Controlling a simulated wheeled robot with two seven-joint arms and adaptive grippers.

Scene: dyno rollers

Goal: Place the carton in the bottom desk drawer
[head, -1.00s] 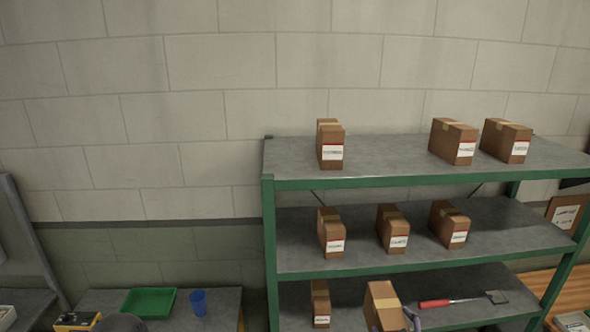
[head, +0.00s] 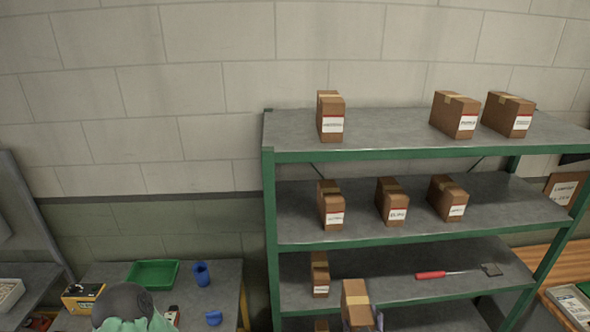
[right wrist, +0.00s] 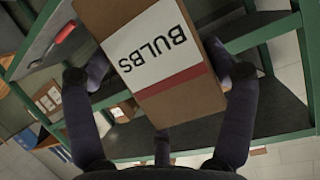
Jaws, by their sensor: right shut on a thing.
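A brown carton (head: 356,303) with a tan tape strip is at the bottom of the head view, in front of the lower part of the shelf rack. In the right wrist view the carton (right wrist: 160,55) fills the middle, and its white label reads BULBS upside down. My right gripper (right wrist: 160,78) is shut on it, with a dark finger on each side. In the head view only a bit of the right gripper (head: 377,316) shows beside the carton. My left gripper is not in view. I see no desk drawer clearly.
A green-framed shelf rack (head: 420,240) bears several similar cartons and a red-handled tool (head: 430,275). A wooden surface (head: 540,262) is at the right. A table at the left bears a green tray (head: 153,274), a blue cup (head: 201,274) and a yellow device (head: 83,298).

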